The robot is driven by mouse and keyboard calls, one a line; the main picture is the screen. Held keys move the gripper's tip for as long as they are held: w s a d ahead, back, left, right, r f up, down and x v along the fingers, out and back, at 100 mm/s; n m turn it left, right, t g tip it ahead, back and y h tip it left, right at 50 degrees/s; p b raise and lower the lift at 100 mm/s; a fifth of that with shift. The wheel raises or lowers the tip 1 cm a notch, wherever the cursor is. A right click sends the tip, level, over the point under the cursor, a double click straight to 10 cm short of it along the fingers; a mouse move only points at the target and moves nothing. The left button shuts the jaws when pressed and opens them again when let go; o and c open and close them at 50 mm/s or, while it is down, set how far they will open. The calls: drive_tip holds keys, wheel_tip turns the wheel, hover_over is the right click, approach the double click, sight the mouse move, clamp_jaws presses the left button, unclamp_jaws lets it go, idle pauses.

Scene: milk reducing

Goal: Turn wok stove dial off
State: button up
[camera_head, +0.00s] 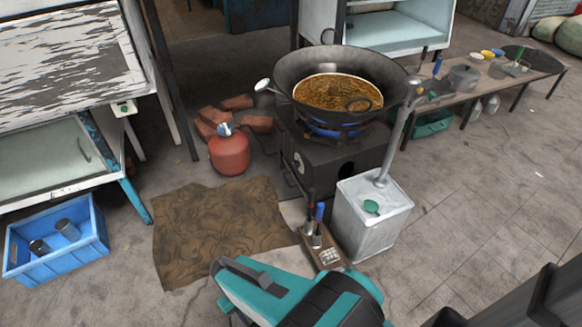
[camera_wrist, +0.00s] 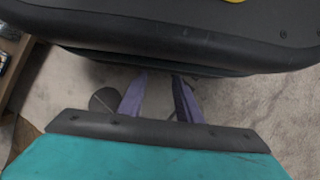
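The wok stove (camera_head: 335,160) is a dark box in the middle of the head view, with a blue flame (camera_head: 335,131) burning under the wok (camera_head: 300,67). The wok holds brown liquid (camera_head: 338,92). My teal arm is at the bottom of the head view, well short of the stove. My gripper (camera_wrist: 160,77) shows in the wrist view as two purple fingers apart, with floor between them and nothing held. The stove is not in the wrist view.
A red gas cylinder (camera_head: 229,154) stands left of the stove. A metal tin (camera_head: 372,218) and a small tool board (camera_head: 325,255) stand in front. A brown mat (camera_head: 215,225) lies on the floor. A blue crate (camera_head: 57,250) is at left, a bench (camera_head: 490,78) at right.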

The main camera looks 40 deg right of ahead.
drive_tip(key=o, duration=0.3)
drive_tip(key=shift+o, duration=0.5)
drive_tip(key=shift+w+d+f, duration=0.15)
drive_tip(key=shift+w+f, duration=0.05)
drive_tip(key=w+d+f+n+h+b, duration=0.2)
drive_tip(key=w+d+n+h+b, duration=0.15)
drive_tip(key=w+d, duration=0.65)
drive_tip(key=w+d+f+n+h+b, duration=0.25)
drive_tip(key=w+d+n+h, duration=0.25)
drive_tip(key=w+d, duration=0.55)
drive_tip(key=w+d+r+n+h+b, duration=0.2)
drive_tip(key=w+d+r+h+b, duration=0.1)
drive_tip(key=w+d+r, duration=0.4)
drive_tip(key=w+d+r+n+h+b, duration=0.3)
drive_tip(key=w+d+r, duration=0.5)
drive_tip(key=d, duration=0.5)
drive_tip(key=w+h+b, duration=0.1)
drive_tip(key=w+h, duration=0.1)
drive_tip(key=shift+w+d+g+h, duration=0.25)
drive_tip(key=shift+w+g+h, duration=0.1)
drive_tip(key=shift+g, duration=0.05)
drive_tip(key=shift+d+f+n, duration=0.1)
drive_tip(key=shift+d+n, duration=0.05)
drive_tip(key=shift+n, duration=0.1)
